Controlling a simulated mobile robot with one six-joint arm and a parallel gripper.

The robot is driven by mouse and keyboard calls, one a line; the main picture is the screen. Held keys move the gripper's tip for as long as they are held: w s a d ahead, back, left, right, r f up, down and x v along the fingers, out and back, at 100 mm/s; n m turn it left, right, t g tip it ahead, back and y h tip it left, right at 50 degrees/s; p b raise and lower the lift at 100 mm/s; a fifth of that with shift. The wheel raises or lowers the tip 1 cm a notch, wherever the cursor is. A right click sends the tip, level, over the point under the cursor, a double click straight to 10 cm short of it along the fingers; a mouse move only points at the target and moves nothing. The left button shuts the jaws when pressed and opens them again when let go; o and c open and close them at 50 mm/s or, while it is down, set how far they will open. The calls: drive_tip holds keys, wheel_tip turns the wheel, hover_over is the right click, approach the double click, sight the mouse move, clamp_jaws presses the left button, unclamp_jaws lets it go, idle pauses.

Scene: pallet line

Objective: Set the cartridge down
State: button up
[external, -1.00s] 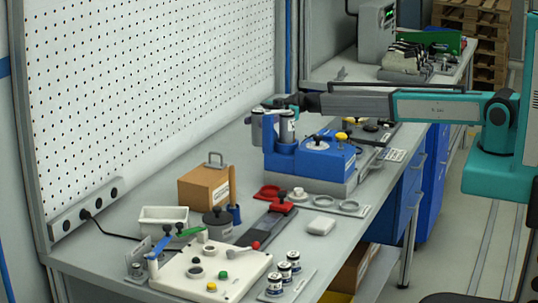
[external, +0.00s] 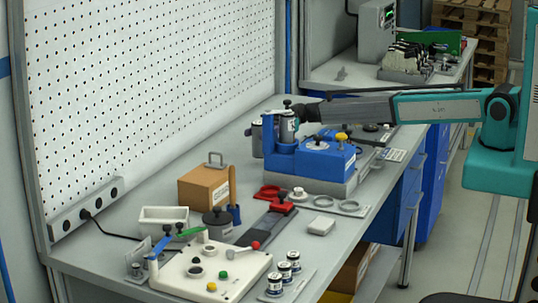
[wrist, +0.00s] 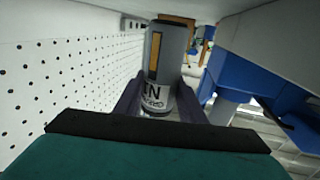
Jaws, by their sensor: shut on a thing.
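The cartridge (wrist: 166,65) is a grey cylinder with an orange stripe and a white label with dark lettering. In the wrist view it sits between the dark fingers of my gripper (wrist: 160,103), which are shut on it. In the external view the cartridge (external: 257,138) appears upright between the pegboard and the blue fixture. My gripper there is largely hidden behind a labelled cylinder on the fixture. I cannot tell whether the cartridge's base touches the bench.
The blue fixture (external: 325,160) stands close to the cartridge, with a labelled cylinder (external: 288,127) on its left column. The pegboard (external: 150,90) rises behind the bench. A cardboard box (external: 203,188), a white bin (external: 163,219) and a white control panel (external: 210,272) are nearer the camera.

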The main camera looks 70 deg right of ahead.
drive_tip(key=shift+f+b, duration=0.6)
drive_tip(key=shift+b, duration=0.7)
drive_tip(key=o, duration=1.2)
drive_tip(key=shift+c, duration=0.2)
drive_tip(key=shift+r+p, duration=0.25)
drive_tip(key=shift+p, duration=0.3)
drive_tip(key=shift+r+p, duration=0.35)
drive_tip(key=shift+p, duration=0.3)
drive_tip(key=shift+r, duration=0.1)
